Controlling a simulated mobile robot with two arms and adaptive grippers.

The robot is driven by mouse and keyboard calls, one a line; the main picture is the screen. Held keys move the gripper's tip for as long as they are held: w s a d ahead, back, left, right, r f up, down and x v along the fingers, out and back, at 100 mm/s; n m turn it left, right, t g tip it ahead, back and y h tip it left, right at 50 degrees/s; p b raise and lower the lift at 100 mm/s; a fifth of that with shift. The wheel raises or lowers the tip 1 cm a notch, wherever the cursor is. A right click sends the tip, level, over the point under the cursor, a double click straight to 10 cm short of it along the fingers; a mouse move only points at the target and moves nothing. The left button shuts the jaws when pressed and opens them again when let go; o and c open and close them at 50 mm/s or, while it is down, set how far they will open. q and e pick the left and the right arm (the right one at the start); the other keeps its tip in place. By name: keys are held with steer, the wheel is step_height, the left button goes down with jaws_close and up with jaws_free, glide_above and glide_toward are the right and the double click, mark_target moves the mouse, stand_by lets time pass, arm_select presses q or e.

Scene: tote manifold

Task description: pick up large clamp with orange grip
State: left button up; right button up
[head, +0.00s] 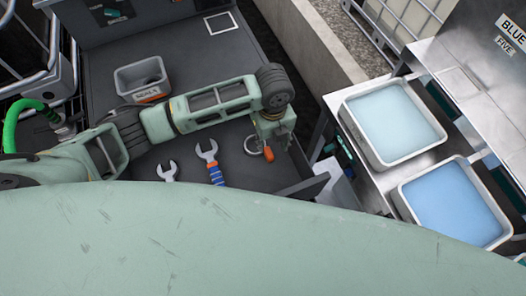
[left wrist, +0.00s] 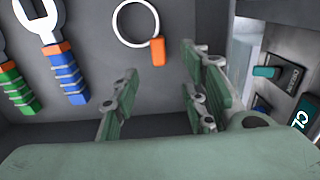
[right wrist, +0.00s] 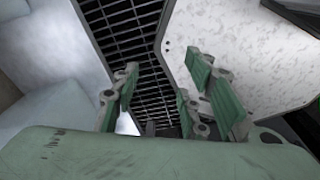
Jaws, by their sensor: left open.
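The large clamp with the orange grip is a metal ring with a short orange handle. It lies on the dark workbench in the head view, with its ring (head: 252,145) left of my left gripper (head: 272,138) and its orange grip by the fingers. In the left wrist view the clamp (left wrist: 157,50) lies ahead of the open fingers (left wrist: 155,110), apart from them, with nothing between the fingers. My right gripper (right wrist: 150,105) shows only in the right wrist view; it is open and empty, facing a dark grating.
Two wrenches lie left of the clamp, one with a blue and orange handle (head: 216,174). A grey bin (head: 142,78) stands farther back. Two trays of blue liquid (head: 393,122) stand on a metal table at right. A green hose (head: 22,120) is at left.

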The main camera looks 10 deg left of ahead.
mark_target(269, 153)
arm_select(q)
steer(key=shift+w+f, duration=0.1)
steer(key=shift+f, duration=0.6)
steer(key=f, duration=0.3)
steer(key=f+p, duration=0.1)
steer(key=f, duration=0.3)
steer(key=shift+a+f, duration=0.2)
steer(key=shift+f, duration=0.1)
jaws_close()
